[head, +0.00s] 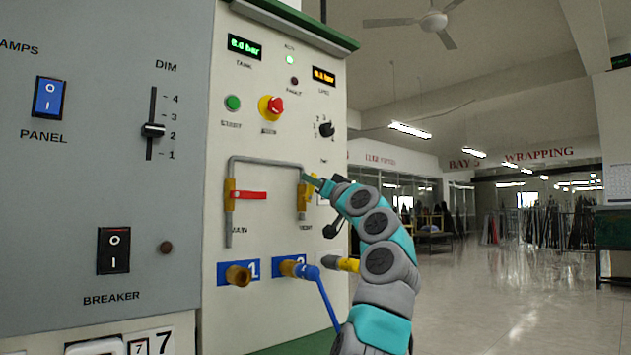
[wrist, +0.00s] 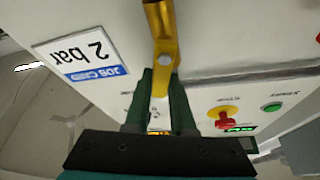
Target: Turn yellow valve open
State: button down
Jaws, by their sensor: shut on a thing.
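The yellow valve (head: 303,202) sits on the right end of a grey pipe on the cream panel, its handle mostly hidden by my gripper in the head view. In the wrist view its brass-yellow body (wrist: 162,32) comes down from the top edge, with a bolt at the pivot. The yellow handle (wrist: 160,84) runs from the pivot down between my green fingers, roughly in line with the body. My gripper (head: 312,180) is shut on this handle; it also shows in the wrist view (wrist: 161,78).
A red-handled valve (head: 248,195) sits to the left on the same pipe. Below are hose ports (head: 237,275), one with a blue hose (head: 322,300). A red stop button (head: 271,107) and a black knob (head: 326,130) are above. Open floor lies right.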

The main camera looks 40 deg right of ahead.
jog(key=shift+a+r+n+y+p, duration=0.1)
jog(key=shift+a+n+y+p, duration=0.25)
jog(key=shift+n+y, duration=0.7)
jog(key=shift+a+r+n+y+p, duration=0.1)
jog(key=shift+a+n+y+p, duration=0.35)
jog(key=shift+n, duration=1.1)
jog(key=c, duration=0.8)
grip_release()
jog(key=shift+f, duration=0.1)
jog(key=shift+o, duration=0.2)
jog(key=shift+d, duration=0.1)
jog(key=b+v, duration=0.2)
jog(key=v, duration=0.5)
jog(key=shift+s+f+b, duration=0.2)
jog(key=shift+s+b, duration=0.1)
jog(key=shift+s, duration=0.05)
